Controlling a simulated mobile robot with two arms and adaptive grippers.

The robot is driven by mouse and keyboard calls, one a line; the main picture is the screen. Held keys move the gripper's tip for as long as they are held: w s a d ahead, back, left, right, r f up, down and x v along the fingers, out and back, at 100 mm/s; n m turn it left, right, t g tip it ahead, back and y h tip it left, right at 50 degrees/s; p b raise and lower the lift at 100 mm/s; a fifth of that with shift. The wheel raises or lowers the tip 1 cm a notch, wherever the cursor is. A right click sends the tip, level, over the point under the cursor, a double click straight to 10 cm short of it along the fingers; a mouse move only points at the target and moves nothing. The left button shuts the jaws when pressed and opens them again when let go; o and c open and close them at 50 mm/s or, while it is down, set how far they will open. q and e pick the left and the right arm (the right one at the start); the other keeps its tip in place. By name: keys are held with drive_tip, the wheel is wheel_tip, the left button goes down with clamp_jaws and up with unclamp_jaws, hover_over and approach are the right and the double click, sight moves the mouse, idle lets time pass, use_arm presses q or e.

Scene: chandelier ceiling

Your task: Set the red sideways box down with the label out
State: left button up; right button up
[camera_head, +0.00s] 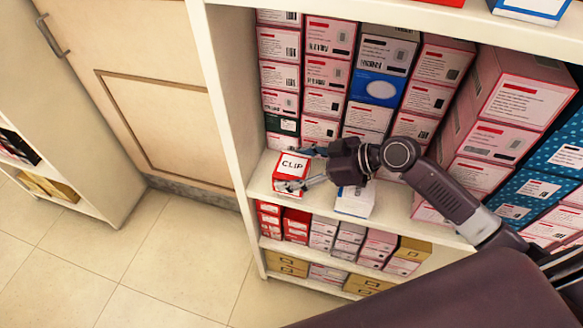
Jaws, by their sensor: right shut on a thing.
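The red box (289,173) has a white top face marked "CLIP" and a red front side. It is at the left end of the middle shelf (262,187), near the shelf's front edge. My right gripper (299,169) reaches in from the right and is shut on the box, one finger along its far side and one along its near side. I cannot tell whether the box's underside touches the shelf board. My left gripper is not in view.
Stacks of pink boxes (323,102) rise behind. The shelf unit's left side wall (228,90) is close to the red box. Smaller boxes (295,225) fill the shelf below.

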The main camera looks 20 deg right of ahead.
drive_tip(key=shift+f+b, duration=0.4)
drive_tip(key=shift+f, duration=0.2)
drive_tip(key=o, duration=1.3)
drive_tip(key=shift+o, duration=0.2)
drive_tip(key=shift+r, duration=0.2)
drive_tip(key=shift+r+p, duration=0.3)
drive_tip(key=shift+p, duration=0.15)
drive_tip(key=shift+r+p, duration=0.4)
drive_tip(key=shift+s+d+b, duration=0.35)
drive_tip(key=shift+d+b, duration=0.1)
drive_tip(key=shift+d, duration=0.15)
drive_tip(key=b+v, duration=0.1)
drive_tip(key=v, duration=0.9)
drive_tip(key=shift+s+r+b, duration=0.15)
drive_tip(key=shift+r+b, duration=0.15)
